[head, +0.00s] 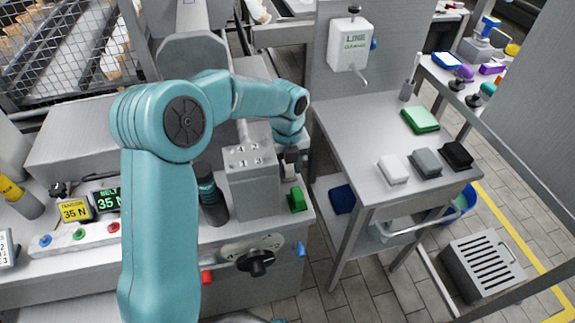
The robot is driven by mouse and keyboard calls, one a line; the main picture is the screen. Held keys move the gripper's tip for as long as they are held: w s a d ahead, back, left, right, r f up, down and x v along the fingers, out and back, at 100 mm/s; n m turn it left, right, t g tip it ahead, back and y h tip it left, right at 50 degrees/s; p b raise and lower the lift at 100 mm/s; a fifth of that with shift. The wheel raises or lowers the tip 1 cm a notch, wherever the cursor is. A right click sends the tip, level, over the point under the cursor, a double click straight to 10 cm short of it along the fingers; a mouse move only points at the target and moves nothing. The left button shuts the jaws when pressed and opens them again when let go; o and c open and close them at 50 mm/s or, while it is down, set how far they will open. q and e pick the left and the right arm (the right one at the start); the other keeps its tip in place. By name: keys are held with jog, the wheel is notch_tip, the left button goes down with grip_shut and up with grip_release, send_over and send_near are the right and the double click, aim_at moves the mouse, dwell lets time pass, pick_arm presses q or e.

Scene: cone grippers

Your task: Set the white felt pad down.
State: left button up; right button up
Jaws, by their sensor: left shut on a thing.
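My left gripper (290,158) is at the end of the teal arm, pointing down beside the grey numbered block (252,180). It is shut on a small whitish piece (289,171), which fits the white felt pad but is mostly hidden by the jaws. I cannot tell whether the piece touches the bench below. A green block (297,199) stands just under it, near the bench's right edge. My right gripper is not in view.
The side table (345,140) to the right holds white (393,170), grey (426,163), black (457,156) and green (420,120) pads. Its front left is bare. A dark cylinder (210,195) stands left of the numbered block. A gap separates bench and side table.

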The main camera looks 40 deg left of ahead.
pick_arm(q)
jog(key=shift+f, duration=0.2)
jog(key=o, duration=1)
jog(key=shift+w, duration=0.1)
jog(key=shift+o, duration=0.2)
notch_tip(320, 180, up, 12)
jog(key=p, duration=0.1)
jog(key=shift+r, duration=0.2)
